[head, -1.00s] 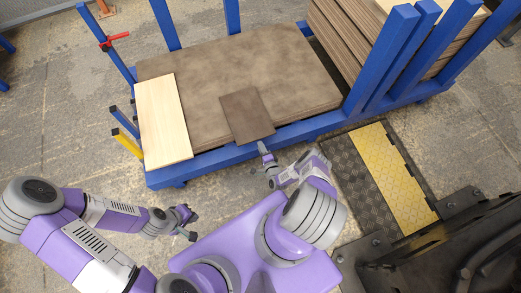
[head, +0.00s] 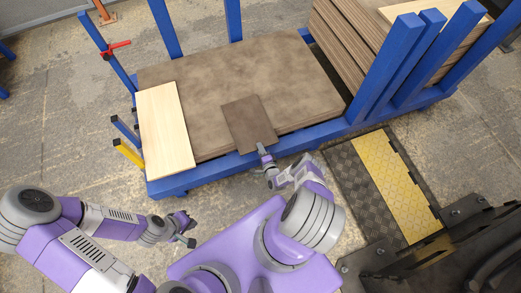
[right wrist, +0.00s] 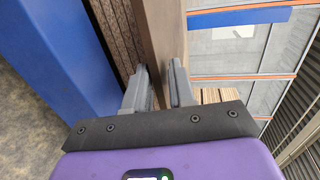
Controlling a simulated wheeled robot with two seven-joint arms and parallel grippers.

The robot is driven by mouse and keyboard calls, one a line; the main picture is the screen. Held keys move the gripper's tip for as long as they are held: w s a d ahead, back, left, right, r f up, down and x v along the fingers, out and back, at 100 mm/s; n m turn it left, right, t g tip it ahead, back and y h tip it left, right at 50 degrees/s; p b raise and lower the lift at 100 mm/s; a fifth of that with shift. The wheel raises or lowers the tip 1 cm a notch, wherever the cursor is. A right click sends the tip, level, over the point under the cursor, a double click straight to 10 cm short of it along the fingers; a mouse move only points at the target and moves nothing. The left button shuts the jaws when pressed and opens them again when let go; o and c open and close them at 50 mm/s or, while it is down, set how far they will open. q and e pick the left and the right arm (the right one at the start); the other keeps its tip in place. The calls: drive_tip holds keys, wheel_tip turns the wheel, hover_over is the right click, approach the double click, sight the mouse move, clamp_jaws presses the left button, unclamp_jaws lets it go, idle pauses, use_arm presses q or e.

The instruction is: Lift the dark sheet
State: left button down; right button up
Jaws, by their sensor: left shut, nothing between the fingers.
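The dark sheet (head: 250,123) is a small brown rectangle. It lies flat on the large brown board stack, its near edge at the front of the stack. My right gripper (head: 265,153) is at that near edge. In the right wrist view its two fingers (right wrist: 160,90) stand apart, on either side of the dark sheet's edge (right wrist: 162,40); the fingers look open, with the sheet between them. Firm contact cannot be made out. My left gripper (head: 189,228) is shut and empty, low at the left, away from the cart.
The brown board stack (head: 215,85) rests on a blue cart (head: 215,172) with upright posts. A pale wooden board (head: 166,125) lies left of the sheet. More boards (head: 350,45) stand at the right behind blue posts. A black and yellow floor ramp (head: 385,180) lies right.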

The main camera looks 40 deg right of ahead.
drive_tip(key=shift+r, duration=0.1)
drive_tip(key=shift+w+r+p, duration=0.2)
drive_tip(key=shift+r+p, duration=0.55)
drive_tip(key=shift+r, duration=0.4)
drive_tip(key=shift+w+d+r+p, duration=0.1)
drive_tip(key=shift+w+r+p, duration=0.1)
drive_tip(key=shift+r+p, duration=0.65)
drive_tip(key=shift+r, duration=0.15)
drive_tip(key=shift+w+r+p, duration=0.2)
drive_tip(key=shift+r+p, duration=0.4)
drive_tip(key=shift+r, duration=0.4)
drive_tip(key=shift+w+d+f, duration=0.1)
drive_tip(key=shift+w+f, duration=0.05)
